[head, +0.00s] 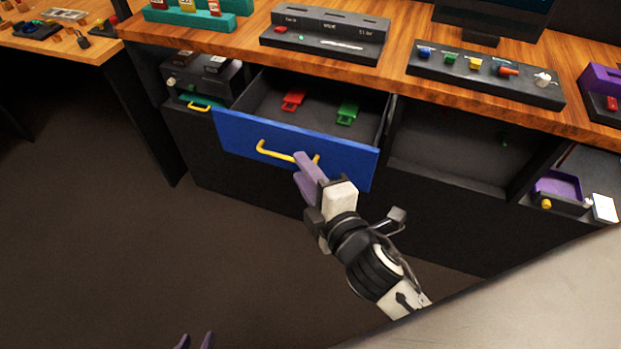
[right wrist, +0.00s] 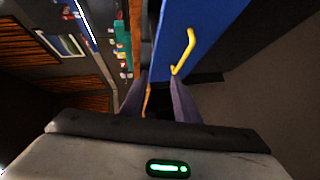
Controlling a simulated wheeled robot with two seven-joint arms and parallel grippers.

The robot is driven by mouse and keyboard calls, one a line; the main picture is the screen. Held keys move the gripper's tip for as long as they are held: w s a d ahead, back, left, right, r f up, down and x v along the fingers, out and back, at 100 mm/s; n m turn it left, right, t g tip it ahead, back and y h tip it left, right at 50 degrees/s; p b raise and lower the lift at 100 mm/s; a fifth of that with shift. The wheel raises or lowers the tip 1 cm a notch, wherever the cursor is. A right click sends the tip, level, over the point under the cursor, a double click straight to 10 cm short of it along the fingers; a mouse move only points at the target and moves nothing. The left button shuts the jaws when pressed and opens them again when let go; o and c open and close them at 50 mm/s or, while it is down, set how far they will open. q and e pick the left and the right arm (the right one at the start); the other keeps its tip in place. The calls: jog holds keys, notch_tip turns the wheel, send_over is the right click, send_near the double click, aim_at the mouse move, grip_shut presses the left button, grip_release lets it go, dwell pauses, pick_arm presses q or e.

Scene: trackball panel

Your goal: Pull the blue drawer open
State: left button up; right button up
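The blue drawer (head: 235,132) is pulled out, its front standing clear of the dark cabinet and its inside visible. Its yellow handle (head: 268,151) is on the front and also shows in the right wrist view (right wrist: 187,48). My right gripper (head: 306,176) is in front of the drawer, at the right part of the handle. In the right wrist view its purple fingers (right wrist: 159,90) stand apart, and one fingertip overlaps the handle's end; contact cannot be told. My left gripper (head: 195,341) shows only two separated fingertips at the bottom edge, away from the drawer.
A red piece (head: 293,98) and a green piece (head: 348,112) lie inside the drawer. The wooden desk top (head: 235,42) overhangs it and carries a dark panel with coloured knobs (head: 485,75). An open compartment (head: 450,150) is to the right. Floor before the drawer is clear.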

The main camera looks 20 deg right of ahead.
jog(key=v, duration=0.2)
jog(key=shift+s, duration=0.4)
jog(key=shift+f+p, duration=0.1)
jog(key=shift+p, duration=0.25)
